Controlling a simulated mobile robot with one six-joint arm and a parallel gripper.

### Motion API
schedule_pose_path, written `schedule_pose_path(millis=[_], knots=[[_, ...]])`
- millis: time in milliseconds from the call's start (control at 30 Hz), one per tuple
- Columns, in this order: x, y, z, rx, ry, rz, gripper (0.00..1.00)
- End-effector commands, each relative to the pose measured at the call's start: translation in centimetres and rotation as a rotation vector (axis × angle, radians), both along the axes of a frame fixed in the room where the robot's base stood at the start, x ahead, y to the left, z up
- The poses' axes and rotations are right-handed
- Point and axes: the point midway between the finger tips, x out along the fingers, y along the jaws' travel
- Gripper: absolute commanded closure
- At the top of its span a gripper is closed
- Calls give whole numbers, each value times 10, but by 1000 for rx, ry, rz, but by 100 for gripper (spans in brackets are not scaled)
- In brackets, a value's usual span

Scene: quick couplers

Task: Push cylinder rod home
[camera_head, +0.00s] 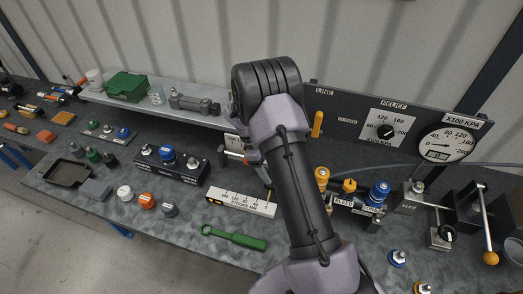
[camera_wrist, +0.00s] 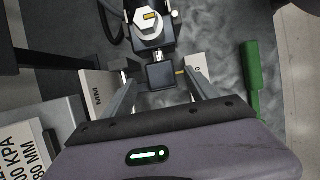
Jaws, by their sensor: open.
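In the wrist view my gripper (camera_wrist: 157,72) is open, with one finger on each side of a dark square block (camera_wrist: 162,76). The block looks like the end of the cylinder rod; whether the fingers touch it cannot be told. Beyond it is a dark body with a bright steel hex fitting (camera_wrist: 150,27), likely part of the cylinder. A white stroke scale (camera_head: 240,202) lies on the bench in the head view; white pieces with lettering show beside the fingers in the wrist view (camera_wrist: 98,92). In the head view my arm hides the gripper and most of the cylinder.
A green-handled tool (camera_head: 234,238) lies in front of the scale, also right in the wrist view (camera_wrist: 254,85). A black manifold (camera_head: 172,165) stands left. Blue and orange couplers (camera_head: 378,192) stand right, below the gauge panel (camera_head: 340,118). The front bench edge is mostly clear.

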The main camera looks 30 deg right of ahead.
Motion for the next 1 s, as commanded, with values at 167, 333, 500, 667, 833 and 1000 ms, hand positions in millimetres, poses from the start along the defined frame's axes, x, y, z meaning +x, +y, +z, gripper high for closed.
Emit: schedule_pose_path(millis=[167,333,500,667,833,1000], knots=[[16,15,54,-1,-4,0,33],[27,27,95,0,-1,-1,33],[33,33,114,0,1,-1,33],[33,34,116,0,2,-2,33],[33,34,115,0,2,-2,33],[33,33,115,0,2,-2,33]])
